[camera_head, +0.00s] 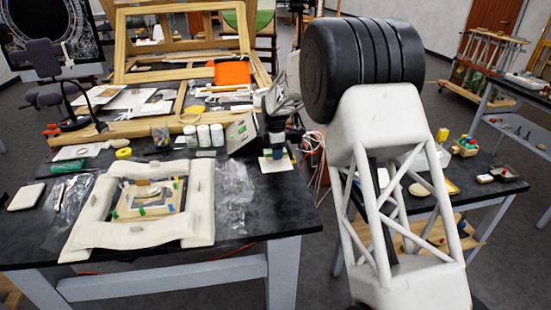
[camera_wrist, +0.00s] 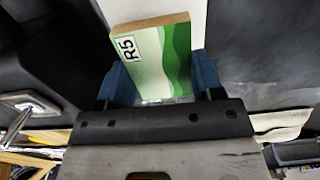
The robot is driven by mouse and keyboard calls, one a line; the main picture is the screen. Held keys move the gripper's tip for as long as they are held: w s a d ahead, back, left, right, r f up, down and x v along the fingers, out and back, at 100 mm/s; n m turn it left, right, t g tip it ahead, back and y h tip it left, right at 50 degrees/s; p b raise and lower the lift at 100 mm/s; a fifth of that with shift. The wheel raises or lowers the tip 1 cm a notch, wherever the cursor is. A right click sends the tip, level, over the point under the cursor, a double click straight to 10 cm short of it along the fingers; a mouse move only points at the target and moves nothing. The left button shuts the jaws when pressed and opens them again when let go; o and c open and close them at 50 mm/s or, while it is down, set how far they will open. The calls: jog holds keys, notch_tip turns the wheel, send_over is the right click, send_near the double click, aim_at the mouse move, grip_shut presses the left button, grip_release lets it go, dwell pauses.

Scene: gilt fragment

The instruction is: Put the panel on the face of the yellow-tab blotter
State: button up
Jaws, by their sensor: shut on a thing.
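My gripper (camera_wrist: 165,85) is shut on the panel (camera_wrist: 150,60), a thin block with wooden edges and a green wavy face marked R5. The panel stands up between the blue fingers. In the head view my gripper (camera_head: 277,153) is low over the right part of the black table, above a small white pad (camera_head: 275,165) with a yellow bit at its left, seemingly the yellow-tab blotter. A pale surface (camera_wrist: 130,8) shows behind the panel in the wrist view. I cannot tell whether the panel touches the pad.
A grey-white stand with a green label (camera_head: 241,133) is just left of my gripper. White jars (camera_head: 204,136) stand further left. A padded white frame (camera_head: 140,237) with a small picture and clear plastic wrap (camera_head: 234,188) lie in front. Wooden frames (camera_head: 180,50) stand behind.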

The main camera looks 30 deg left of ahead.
aim_at(276, 163)
jog(key=shift+f, duration=0.1)
jog(key=shift+f, duration=1.65)
jog(key=shift+f, duration=0.15)
jog(key=o, duration=0.9)
jog(key=shift+r, duration=6.15)
